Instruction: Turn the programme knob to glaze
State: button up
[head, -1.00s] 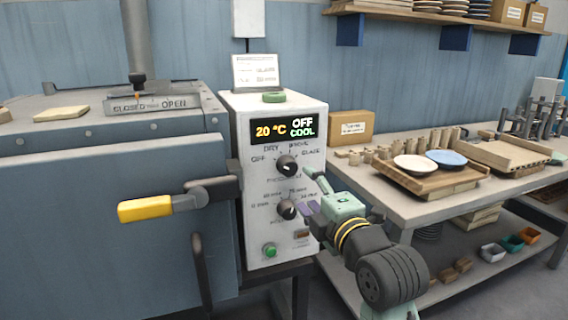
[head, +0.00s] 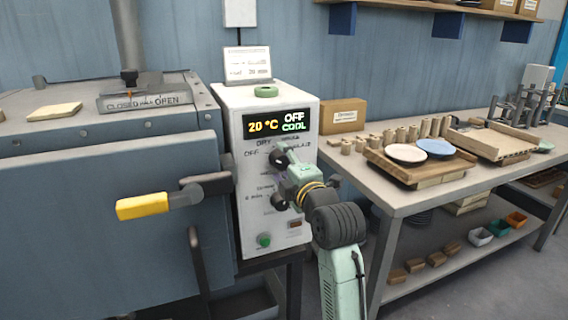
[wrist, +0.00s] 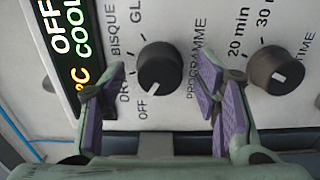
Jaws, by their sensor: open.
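The programme knob (wrist: 160,68) is round and black with a white pointer mark, which points toward OFF on its printed scale. In the head view the programme knob (head: 277,158) is partly covered by my gripper (head: 284,172). In the wrist view my gripper (wrist: 160,92) is open, with one purple-padded finger on each side of the knob and gaps to it. I cannot tell whether the fingertips reach past the knob's front face. The display (head: 278,124) reads 20 °C, OFF and COOL. The GLAZE label is cut off at the wrist view's top edge.
A second knob, for time (wrist: 275,70), sits close to the right finger in the wrist view. A green button (head: 264,240) is low on the panel. The kiln's yellow handle (head: 142,206) sticks out at left. A workbench (head: 400,195) with plates stands at right.

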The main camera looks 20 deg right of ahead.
jog(key=shift+c, duration=0.2)
jog(key=c, duration=1.1)
